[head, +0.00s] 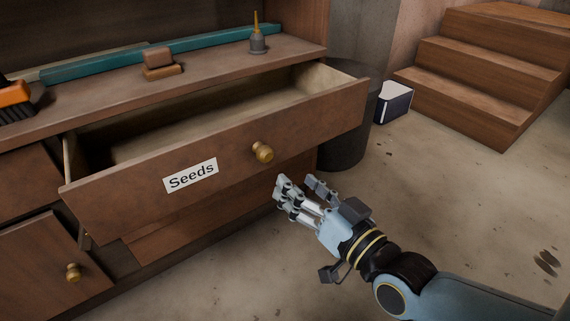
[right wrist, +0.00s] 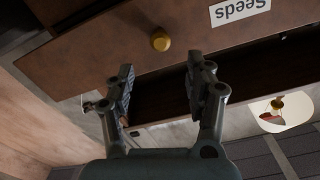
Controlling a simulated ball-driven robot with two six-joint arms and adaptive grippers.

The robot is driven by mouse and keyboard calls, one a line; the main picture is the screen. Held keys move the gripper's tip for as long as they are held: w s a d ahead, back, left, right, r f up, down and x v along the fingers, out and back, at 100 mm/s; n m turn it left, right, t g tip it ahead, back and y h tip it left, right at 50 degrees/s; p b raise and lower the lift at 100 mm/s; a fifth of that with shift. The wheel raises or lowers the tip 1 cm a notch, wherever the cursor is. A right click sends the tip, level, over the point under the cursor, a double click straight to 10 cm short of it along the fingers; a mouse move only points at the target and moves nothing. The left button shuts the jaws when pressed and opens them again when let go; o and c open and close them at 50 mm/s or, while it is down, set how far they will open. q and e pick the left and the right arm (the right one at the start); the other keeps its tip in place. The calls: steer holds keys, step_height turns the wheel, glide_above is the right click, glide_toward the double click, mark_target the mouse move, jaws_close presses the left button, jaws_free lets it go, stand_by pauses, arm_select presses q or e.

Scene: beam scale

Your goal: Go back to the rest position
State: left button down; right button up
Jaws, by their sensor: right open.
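My right gripper (head: 308,191) is open and empty in the head view, in front of and below the right part of the pulled-out drawer (head: 120,210). The drawer bears a "Seeds" label (head: 190,175) and a round brass knob (head: 262,152). The visible inside of the drawer looks empty. In the right wrist view the fingers (right wrist: 160,95) are spread, with the knob (right wrist: 161,40) beyond them and apart from them. The label also shows there upside down (right wrist: 240,10). My left gripper is in neither view.
A lower door with a knob (head: 73,272) is at the left. On the cabinet top are an orange brush (head: 14,100), a brown block (head: 158,62) and a small oil can (head: 257,42). A dark bin (head: 345,140) and wooden steps (head: 480,80) stand to the right. Floor around my right arm is clear.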

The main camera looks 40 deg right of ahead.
steer(key=shift+s, duration=0.45)
steer(key=s+a+f+n+g+y, duration=0.2)
steer(key=s+a+f+n+g, duration=0.25)
steer(key=f+g, duration=0.3)
arm_select(q)
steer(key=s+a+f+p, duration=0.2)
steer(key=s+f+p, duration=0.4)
steer(key=p, duration=0.5)
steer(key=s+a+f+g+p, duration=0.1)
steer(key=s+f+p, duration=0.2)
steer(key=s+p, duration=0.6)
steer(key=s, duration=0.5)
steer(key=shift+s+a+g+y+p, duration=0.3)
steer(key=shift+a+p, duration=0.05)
arm_select(e)
steer(key=s+d+f+g, duration=0.2)
steer(key=s+f+g, duration=0.1)
steer(key=s, duration=0.7)
steer(key=s+d+f+g+h, duration=0.1)
steer(key=s+f, duration=0.4)
steer(key=s, duration=0.6)
steer(key=s+d+f+g, duration=0.3)
steer(key=s+g, duration=0.3)
steer(key=s, duration=0.5)
steer(key=shift+s+f, duration=0.2)
steer(key=shift+f, duration=0.25)
